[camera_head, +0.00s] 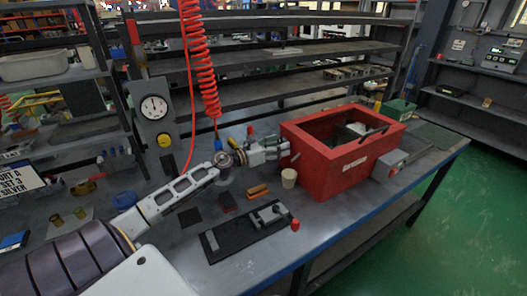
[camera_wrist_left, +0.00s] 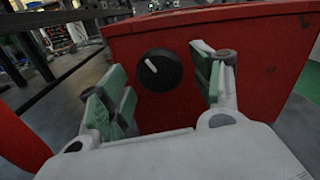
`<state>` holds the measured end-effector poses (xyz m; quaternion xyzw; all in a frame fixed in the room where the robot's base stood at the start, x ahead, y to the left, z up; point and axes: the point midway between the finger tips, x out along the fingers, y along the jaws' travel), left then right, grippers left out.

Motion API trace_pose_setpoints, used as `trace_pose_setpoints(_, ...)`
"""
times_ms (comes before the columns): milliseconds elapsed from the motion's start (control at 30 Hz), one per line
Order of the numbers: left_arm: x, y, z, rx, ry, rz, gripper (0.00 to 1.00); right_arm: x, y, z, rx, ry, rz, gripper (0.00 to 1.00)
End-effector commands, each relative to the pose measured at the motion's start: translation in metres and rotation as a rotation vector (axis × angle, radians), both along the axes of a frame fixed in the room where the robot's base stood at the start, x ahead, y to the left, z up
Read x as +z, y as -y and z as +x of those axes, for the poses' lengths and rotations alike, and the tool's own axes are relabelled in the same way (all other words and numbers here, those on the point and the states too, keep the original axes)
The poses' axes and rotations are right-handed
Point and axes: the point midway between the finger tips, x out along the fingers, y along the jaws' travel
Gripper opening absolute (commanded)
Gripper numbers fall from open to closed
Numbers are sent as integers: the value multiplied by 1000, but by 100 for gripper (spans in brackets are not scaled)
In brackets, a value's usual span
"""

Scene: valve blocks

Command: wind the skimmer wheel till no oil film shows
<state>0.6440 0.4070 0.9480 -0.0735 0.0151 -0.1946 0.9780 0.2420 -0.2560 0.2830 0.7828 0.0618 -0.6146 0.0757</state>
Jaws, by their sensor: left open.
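A red open-topped box (camera_head: 345,163) stands on the bench. In the left wrist view its red wall (camera_wrist_left: 245,80) carries a round black knob (camera_wrist_left: 160,70) with a white pointer mark tilted to the upper left; this looks like the wheel. My left gripper (camera_head: 285,150) is at the box's left end. In the wrist view the left gripper (camera_wrist_left: 163,80) is open, with green-padded fingers either side of the knob, apparently not touching it. In the head view I cannot make out the knob by the gripper. Any oil film inside the box cannot be made out. My right gripper is out of view.
A cream cup (camera_head: 289,178) stands in front of the box's left end. A black plate with a clamp (camera_head: 245,232) lies nearer. A red coiled hose (camera_head: 200,60) hangs above my left arm.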

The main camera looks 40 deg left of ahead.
Motion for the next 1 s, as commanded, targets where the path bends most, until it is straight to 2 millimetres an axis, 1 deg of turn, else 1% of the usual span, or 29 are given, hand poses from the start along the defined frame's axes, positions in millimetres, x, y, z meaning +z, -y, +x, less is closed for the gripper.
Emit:
trace_pose_setpoints(267, -1, -4, -10, 0, -2, -2, 65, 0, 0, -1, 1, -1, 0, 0)
trace_pose_setpoints(1000, -1, -23, -57, 0, -2, -1, 65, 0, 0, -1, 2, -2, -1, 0)
